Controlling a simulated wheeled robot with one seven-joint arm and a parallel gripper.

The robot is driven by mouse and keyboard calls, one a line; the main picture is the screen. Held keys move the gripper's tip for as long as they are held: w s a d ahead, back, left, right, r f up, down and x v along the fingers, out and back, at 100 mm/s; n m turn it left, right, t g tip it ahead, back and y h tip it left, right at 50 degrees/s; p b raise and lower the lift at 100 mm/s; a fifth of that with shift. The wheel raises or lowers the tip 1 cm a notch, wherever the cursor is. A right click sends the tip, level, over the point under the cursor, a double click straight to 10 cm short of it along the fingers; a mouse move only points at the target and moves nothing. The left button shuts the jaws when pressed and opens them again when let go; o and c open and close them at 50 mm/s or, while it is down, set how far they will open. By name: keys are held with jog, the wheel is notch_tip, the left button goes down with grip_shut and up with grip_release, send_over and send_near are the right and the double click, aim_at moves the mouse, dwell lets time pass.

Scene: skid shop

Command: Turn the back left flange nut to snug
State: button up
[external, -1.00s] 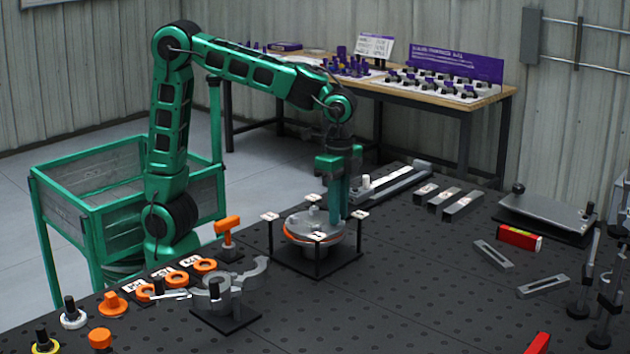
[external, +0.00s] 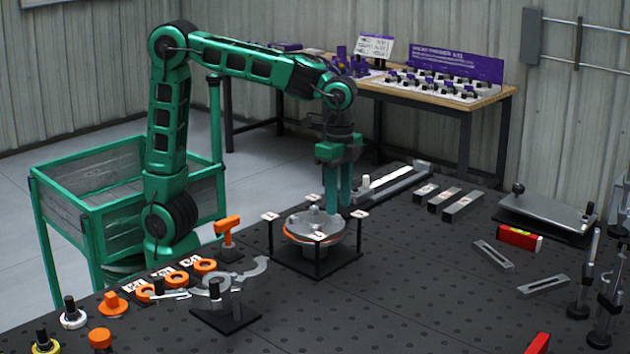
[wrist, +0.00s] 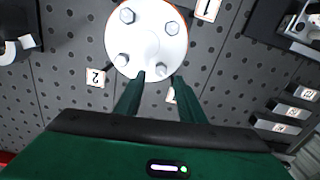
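The round flange (external: 300,232) with an orange-red edge sits on a dark stand (external: 318,265) with numbered corner tags. In the wrist view the flange (wrist: 145,45) is a pale disc with several hex nuts. One nut (wrist: 161,70) lies near its lower edge, between my fingertips. The others are at upper left (wrist: 127,15), upper right (wrist: 172,27) and lower left (wrist: 122,59). My gripper (external: 338,207) points down at the flange's back right side in the external view. Its fingers (wrist: 159,78) are apart, with visible gaps beside the nut. Finger height above the nut is unclear.
Number tags 2 (wrist: 96,77) and 1 (wrist: 207,8) stand around the flange. A grey forked fixture (external: 215,290), an orange T-handle (external: 228,232) and orange knobs (external: 112,304) stand front left. Grey bars (external: 445,198) lie behind to the right.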

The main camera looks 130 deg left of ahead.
aim_at(338, 217)
notch_tip(338, 217, up, 8)
jog(key=shift+d+f, duration=0.1)
jog(key=shift+d, duration=0.05)
dwell(0.4)
jog(key=s+d+f+m, duration=0.1)
jog(key=s+d+f, duration=0.1)
jog(key=d, duration=0.6)
jog(key=s+d+f+m, duration=0.2)
jog(key=s+d+f, duration=0.1)
jog(key=d, duration=0.4)
jog(key=s+d+f+m, duration=0.1)
jog(key=s+d+f, duration=0.1)
jog(key=d, duration=0.6)
jog(key=s+d+f+m, duration=0.1)
jog(key=s+d+f, duration=0.2)
jog(key=s, duration=0.2)
jog(key=s+d+f+m, duration=0.1)
jog(key=s+d+f, duration=0.2)
jog(key=s+d, duration=0.1)
jog(key=s+d+f+m, duration=0.1)
jog(key=s+d+f, duration=0.2)
jog(key=s, duration=0.3)
jog(key=shift+s+d+f+m, duration=0.25)
jog(key=shift+d+f+m, duration=0.05)
jog(key=shift+f, duration=0.05)
